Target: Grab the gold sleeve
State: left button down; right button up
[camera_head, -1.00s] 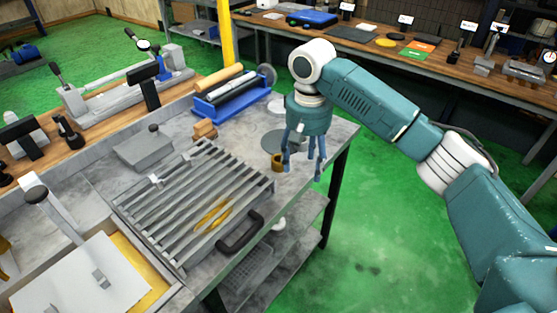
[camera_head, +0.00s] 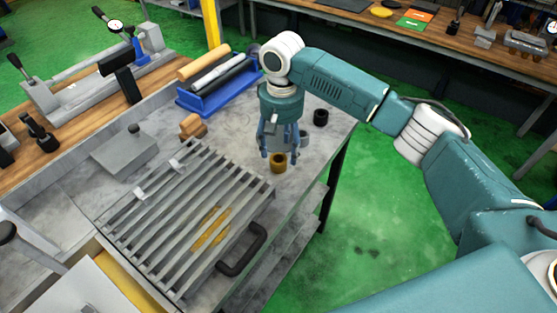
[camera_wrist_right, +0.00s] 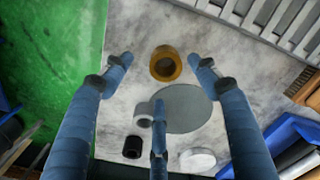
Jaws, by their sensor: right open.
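The gold sleeve (camera_head: 278,163) is a short upright ring on the grey table, near its right edge. My right gripper (camera_head: 280,155) points down over it, open, with blue fingers around the sleeve's position in the head view. In the right wrist view the gold sleeve (camera_wrist_right: 165,66) shows its open top. It lies between and just beyond the two side fingertips of my right gripper (camera_wrist_right: 163,62), with nothing gripped. The third finger is below it in that picture. My left gripper is not in view.
A grey sleeve (camera_wrist_right: 143,113), a black ring (camera_wrist_right: 132,147), a flat grey disc (camera_wrist_right: 185,108) and a white disc (camera_wrist_right: 197,158) stand close by. A slatted metal grate (camera_head: 160,230) with a black handle (camera_head: 245,250) is left of the sleeve. A blue tray (camera_head: 218,95) holds rollers behind.

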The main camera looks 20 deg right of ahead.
aim_at(279, 159)
jog(key=shift+f, duration=0.35)
jog(key=f, duration=0.1)
jog(key=f+p, duration=0.1)
jog(key=f, duration=0.1)
jog(key=f+p, duration=0.1)
jog(key=shift+w+a+f, duration=0.25)
jog(key=shift+w+a, duration=0.05)
jog(key=shift+a, duration=0.05)
jog(key=shift+f, duration=0.3)
jog(key=shift+c, duration=1.3)
jog(key=c, duration=0.8)
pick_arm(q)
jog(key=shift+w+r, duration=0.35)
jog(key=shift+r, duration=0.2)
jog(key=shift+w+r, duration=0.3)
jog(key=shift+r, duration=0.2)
pick_arm(e)
grip_shut()
